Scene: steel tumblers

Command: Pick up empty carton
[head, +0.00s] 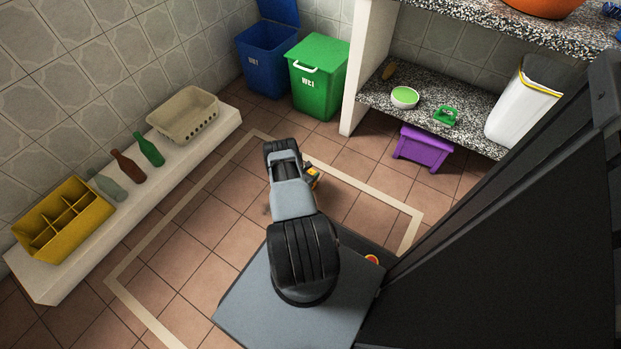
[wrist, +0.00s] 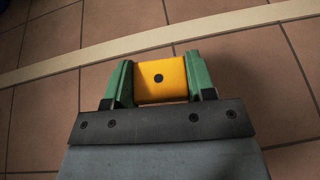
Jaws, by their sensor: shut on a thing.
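The carton (wrist: 172,90) is a small orange-yellow block with a dark round spot on the face toward the wrist camera. My gripper (wrist: 159,78) is shut on it, one green finger pressed to each side. The carton is held above the tiled floor; its far side is hidden. In the head view a bit of yellow (head: 312,170) shows beside my arm's end, and my arm hides most of the gripper there.
Green (head: 318,80) and blue (head: 266,62) bins stand at the back wall. A low white ledge (head: 195,150) on the left bears a yellow crate (head: 35,247), several bottles and a beige basket (head: 184,113). A purple stool (head: 422,147) is by the speckled shelf. Floor between is clear.

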